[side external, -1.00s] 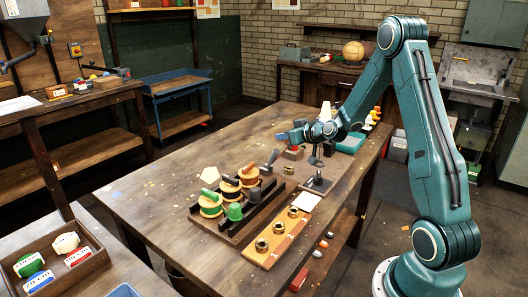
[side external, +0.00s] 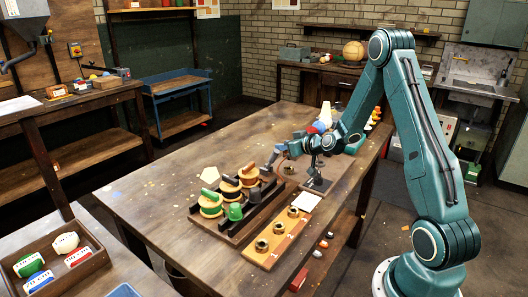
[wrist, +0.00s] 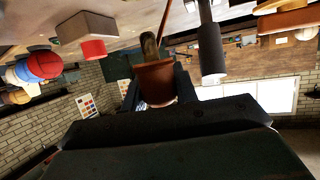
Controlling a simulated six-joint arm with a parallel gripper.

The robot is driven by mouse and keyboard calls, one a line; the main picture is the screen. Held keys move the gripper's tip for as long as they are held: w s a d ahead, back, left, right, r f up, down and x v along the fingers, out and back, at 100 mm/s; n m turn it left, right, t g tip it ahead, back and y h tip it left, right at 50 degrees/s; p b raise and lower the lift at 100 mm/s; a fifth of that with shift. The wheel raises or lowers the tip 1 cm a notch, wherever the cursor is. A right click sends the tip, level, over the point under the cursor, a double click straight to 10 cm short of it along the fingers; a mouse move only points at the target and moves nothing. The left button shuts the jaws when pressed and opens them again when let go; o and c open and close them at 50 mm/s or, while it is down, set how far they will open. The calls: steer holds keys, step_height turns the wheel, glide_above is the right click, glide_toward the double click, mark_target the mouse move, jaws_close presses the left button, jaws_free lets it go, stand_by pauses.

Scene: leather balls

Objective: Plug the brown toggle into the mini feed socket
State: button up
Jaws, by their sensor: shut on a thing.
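My gripper (side external: 276,154) is above the table, left of a black stand. In the wrist view its two dark fingers (wrist: 158,88) are shut on a brown piece, taken as the brown toggle (wrist: 155,80); a dark rounded end sticks out beyond the fingers. In the side view the toggle is too small to make out. An orange board on the table's near right part carries three dark round sockets: near (side external: 262,246), middle (side external: 278,229) and far (side external: 293,211). I cannot read which is the mini feed socket. The gripper is apart from all of them.
A dark rack (side external: 222,229) with several round stacked pieces and upright levers stands left of the board. The table's left side is mostly clear.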

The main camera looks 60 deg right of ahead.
steer(key=shift+f, duration=1)
steer(key=shift+f, duration=1.6)
stand_by(2.2)
steer(key=o, duration=1)
steer(key=shift+s, duration=0.15)
steer(key=v, duration=1.2)
steer(key=shift+v, duration=0.85)
steer(key=shift+a, duration=0.1)
